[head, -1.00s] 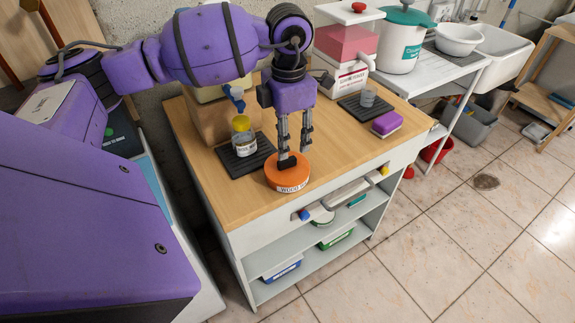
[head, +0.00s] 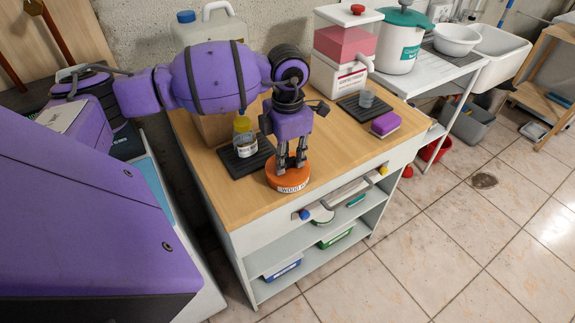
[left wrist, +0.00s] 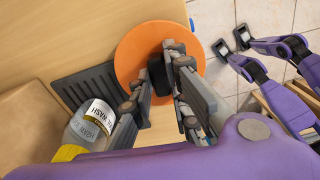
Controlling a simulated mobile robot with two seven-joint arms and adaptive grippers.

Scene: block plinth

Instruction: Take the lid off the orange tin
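The orange tin (head: 288,178) stands near the front edge of the wooden worktop, with dark lettering on its pale side label. In the left wrist view its round orange top (left wrist: 133,58) shows, with a black knob (left wrist: 158,76) on it. My left gripper (head: 291,166) points down over the tin. In the left wrist view its two fingers (left wrist: 153,82) are apart, one on each side of the knob. The right one is very close to it; I cannot tell if they touch.
A yellow-capped jar (head: 244,139) stands on a dark ribbed mat (head: 240,166) left of the tin. The wood between is clear.

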